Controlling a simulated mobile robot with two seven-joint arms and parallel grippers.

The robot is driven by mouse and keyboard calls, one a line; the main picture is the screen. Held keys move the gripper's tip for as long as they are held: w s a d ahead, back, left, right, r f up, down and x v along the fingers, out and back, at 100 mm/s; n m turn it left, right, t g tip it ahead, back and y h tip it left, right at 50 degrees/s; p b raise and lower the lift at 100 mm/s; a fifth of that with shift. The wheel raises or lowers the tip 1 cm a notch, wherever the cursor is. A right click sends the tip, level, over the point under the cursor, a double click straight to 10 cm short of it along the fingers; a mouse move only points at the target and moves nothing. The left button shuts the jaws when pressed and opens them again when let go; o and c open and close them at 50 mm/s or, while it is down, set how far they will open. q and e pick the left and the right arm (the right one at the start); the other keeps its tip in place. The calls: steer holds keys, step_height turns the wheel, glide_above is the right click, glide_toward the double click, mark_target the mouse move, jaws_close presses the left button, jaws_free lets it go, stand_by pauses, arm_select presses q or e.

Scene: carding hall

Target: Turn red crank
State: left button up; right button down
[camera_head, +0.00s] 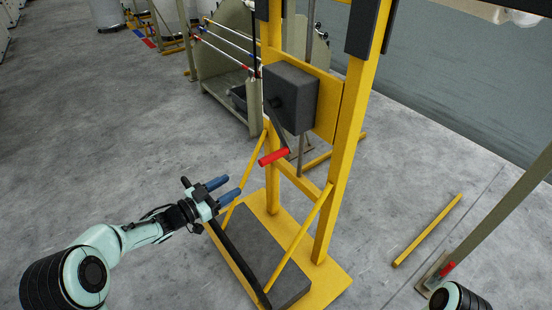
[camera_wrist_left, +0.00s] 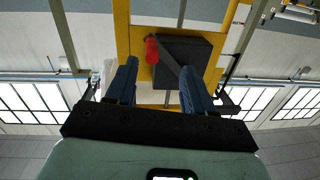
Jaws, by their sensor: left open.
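The red crank handle (camera_head: 273,157) sticks out from the lower end of a dark crank arm (camera_head: 281,137) on a dark grey box (camera_head: 291,97), which is mounted on a yellow frame (camera_head: 345,140). My left gripper (camera_head: 227,188) has blue fingers, is open and empty, and is to the left of and lower than the handle in the head view, apart from it. In the left wrist view the red handle (camera_wrist_left: 151,50) shows between the open fingers (camera_wrist_left: 157,80), nearer the left finger, with the grey box (camera_wrist_left: 185,62) behind. My right gripper is not visible; only part of my right arm shows at the bottom right.
The yellow base (camera_head: 335,283) of the frame carries a dark slab (camera_head: 262,255), and slanted yellow braces rise beside it. A yellow bar (camera_head: 427,231) lies on the floor to the right. A beige rack (camera_head: 225,65) stands behind. The grey floor at left is clear.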

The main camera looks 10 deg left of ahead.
mark_target(266, 161)
arm_select(q)
steer(key=shift+m+g+h, duration=0.4)
steer(key=shift+m+h, duration=0.3)
steer(key=shift+m, duration=0.2)
steer(key=r+x, duration=0.1)
steer(key=x, duration=0.8)
steer(key=r+p+x, duration=0.1)
steer(key=x, duration=0.4)
steer(key=shift+d+r, duration=0.1)
steer(key=shift+r, duration=0.3)
jaws_close()
